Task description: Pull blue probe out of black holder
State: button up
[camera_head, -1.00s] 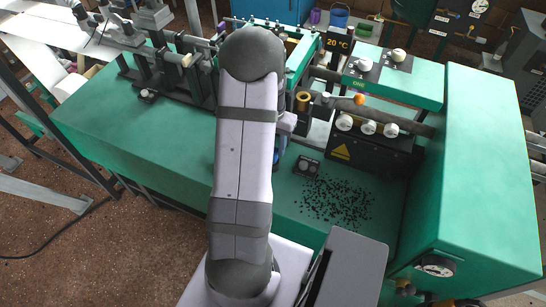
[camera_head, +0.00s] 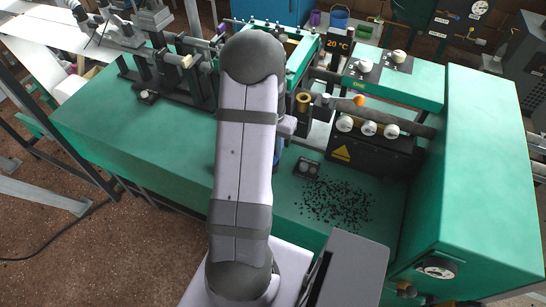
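My arm stands upright through the middle of the picture and covers what is behind it. My gripper is hidden behind the arm, so its fingers cannot be seen. I cannot make out the blue probe. A small bluish patch shows at the right edge of the arm, but I cannot tell what it is. A black holder-like fixture (camera_head: 196,88) with upright posts and rods stands on the green bench, left of my arm. I cannot tell whether it is the task's black holder.
The green bench (camera_head: 130,125) is clear at left. Black granules (camera_head: 336,203) lie at right by a small black box (camera_head: 307,168). A black unit with white knobs (camera_head: 370,150), a brass-coloured cylinder (camera_head: 303,102) and a tall green cabinet (camera_head: 485,170) bound the right side.

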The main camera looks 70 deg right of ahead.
grip_shut()
jog(key=shift+r+p, duration=0.85)
jog(key=shift+r, duration=0.1)
dwell(0.8)
jog(key=shift+r+p, duration=0.3)
jog(key=shift+r+p, duration=1.25)
jog(key=shift+r, duration=0.3)
jog(key=shift+r+p, duration=1.3)
jog(key=shift+r, duration=0.15)
